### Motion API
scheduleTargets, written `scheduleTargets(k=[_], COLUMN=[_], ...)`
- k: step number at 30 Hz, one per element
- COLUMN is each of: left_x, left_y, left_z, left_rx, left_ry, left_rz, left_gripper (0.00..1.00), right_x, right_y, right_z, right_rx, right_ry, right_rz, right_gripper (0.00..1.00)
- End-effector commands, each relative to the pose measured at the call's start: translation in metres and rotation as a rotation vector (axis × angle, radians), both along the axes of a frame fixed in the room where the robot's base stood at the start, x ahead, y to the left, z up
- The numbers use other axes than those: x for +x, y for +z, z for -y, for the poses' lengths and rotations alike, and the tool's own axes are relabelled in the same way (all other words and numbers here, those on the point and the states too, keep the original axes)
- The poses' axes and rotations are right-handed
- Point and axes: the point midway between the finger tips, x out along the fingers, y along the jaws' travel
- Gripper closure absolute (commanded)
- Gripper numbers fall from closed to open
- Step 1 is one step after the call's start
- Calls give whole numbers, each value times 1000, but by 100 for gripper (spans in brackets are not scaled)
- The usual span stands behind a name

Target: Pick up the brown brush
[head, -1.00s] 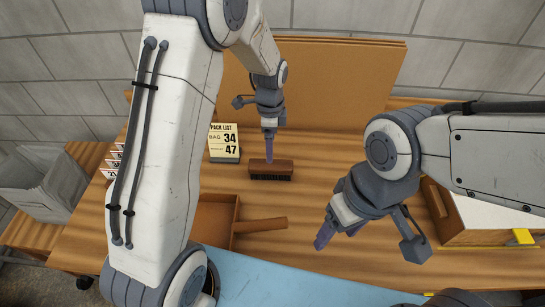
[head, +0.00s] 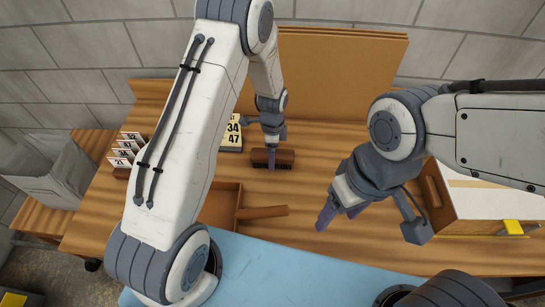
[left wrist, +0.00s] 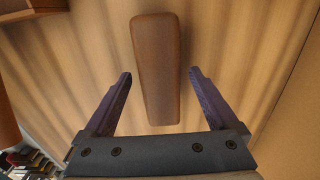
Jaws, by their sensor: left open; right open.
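The brown brush (head: 284,158) lies on the wooden table with its dark bristles down, in front of the upright brown boards. In the left wrist view the brush's brown back (left wrist: 157,65) lies lengthwise, its near end between the open fingers. My left gripper (head: 271,160) is at the brush, open, with a finger on either side in the wrist view (left wrist: 158,88). I cannot tell whether the fingers touch it. My right gripper (head: 335,215) is open and empty over the table, to the right and nearer.
A pack list card (head: 232,135) stands left of the brush. A wooden dustpan-like tray with a handle (head: 262,212) lies nearer. A wooden box (head: 460,215) is at the right, brown boards (head: 340,75) behind, a grey bin (head: 45,165) far left.

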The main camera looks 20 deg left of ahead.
Motion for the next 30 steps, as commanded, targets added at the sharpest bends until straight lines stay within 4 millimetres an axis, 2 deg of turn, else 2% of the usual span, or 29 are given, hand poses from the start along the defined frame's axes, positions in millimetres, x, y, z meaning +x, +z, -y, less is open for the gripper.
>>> scheduleTargets(k=[1, 5, 6, 8, 20, 23, 28, 30], left_x=[0, 0, 0, 0, 1, 2, 2, -13], left_y=[0, 0, 0, 0, 6, 14, 41, 49], left_z=[0, 0, 0, 0, 0, 0, 0, 13], left_rx=[0, 0, 0, 0, -1, 0, -1, 0], left_ry=[0, 0, 0, 0, 0, 0, 0, -4], left_rz=[0, 0, 0, 0, 2, 4, 8, 3], left_gripper=[11, 61, 76, 99, 100, 100, 100, 100], right_x=[0, 0, 0, 0, 0, 0, 0, 0], right_y=[0, 0, 0, 0, -3, -8, -21, -27], right_z=[0, 0, 0, 0, 0, 0, 0, 0], right_rx=[0, 0, 0, 0, 0, 0, 0, 0], right_ry=[0, 0, 0, 0, 0, 0, 1, 1], right_rz=[0, 0, 0, 0, 0, 0, 0, 0], right_gripper=[34, 34, 34, 34, 34, 34, 34, 34])
